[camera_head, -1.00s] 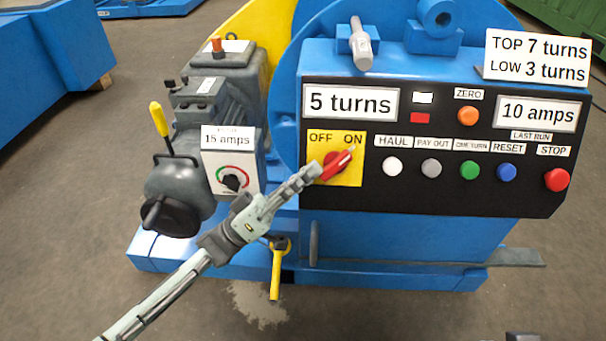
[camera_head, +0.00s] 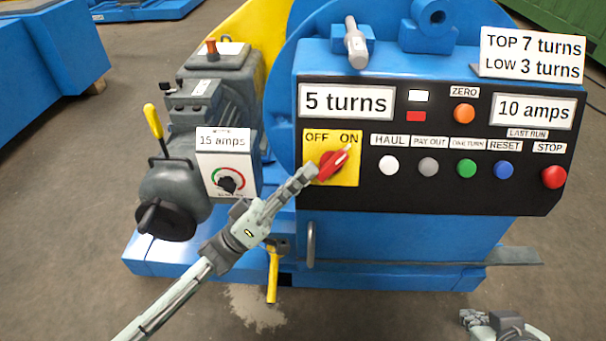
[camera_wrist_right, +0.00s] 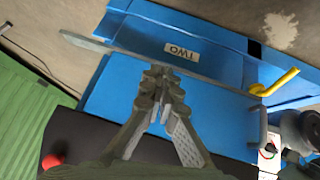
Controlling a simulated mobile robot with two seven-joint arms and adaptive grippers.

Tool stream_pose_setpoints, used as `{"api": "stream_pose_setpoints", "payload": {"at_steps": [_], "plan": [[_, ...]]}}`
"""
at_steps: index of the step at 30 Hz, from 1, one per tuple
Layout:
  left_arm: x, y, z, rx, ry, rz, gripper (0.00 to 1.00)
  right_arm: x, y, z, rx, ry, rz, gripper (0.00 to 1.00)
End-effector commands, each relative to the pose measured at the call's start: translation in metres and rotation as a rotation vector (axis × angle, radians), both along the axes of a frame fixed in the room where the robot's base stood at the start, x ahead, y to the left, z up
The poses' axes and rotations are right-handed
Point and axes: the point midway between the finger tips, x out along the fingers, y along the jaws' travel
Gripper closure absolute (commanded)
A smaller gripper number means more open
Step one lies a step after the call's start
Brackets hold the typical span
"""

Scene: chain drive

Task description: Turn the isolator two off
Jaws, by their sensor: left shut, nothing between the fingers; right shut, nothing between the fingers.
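The isolator is a red rotary handle (camera_head: 332,164) on a yellow plate (camera_head: 346,180) marked OFF at the left and ON at the right. The handle slants up to the right, towards ON. My left gripper (camera_head: 308,174) is shut and empty, its tips at the lower left end of the handle; I cannot tell whether they touch it.
The black panel (camera_head: 400,195) also carries several buttons, including a red STOP button (camera_head: 554,177). A grey motor with a yellow lever (camera_head: 153,121) stands at the left. A yellow handle (camera_head: 272,275) hangs below. A grey bar (camera_head: 480,256) juts out at lower right.

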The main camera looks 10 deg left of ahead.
Motion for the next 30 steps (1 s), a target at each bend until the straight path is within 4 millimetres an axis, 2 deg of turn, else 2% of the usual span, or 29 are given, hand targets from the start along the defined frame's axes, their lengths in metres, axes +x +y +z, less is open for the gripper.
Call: {"api": "stream_pose_setpoints", "payload": {"at_steps": [30], "plan": [[0.0,-0.006,-0.003,-0.022,-0.003,0.001,1.0,0.014,0.011,0.008,0.023,-0.079,0.025,1.0]]}}
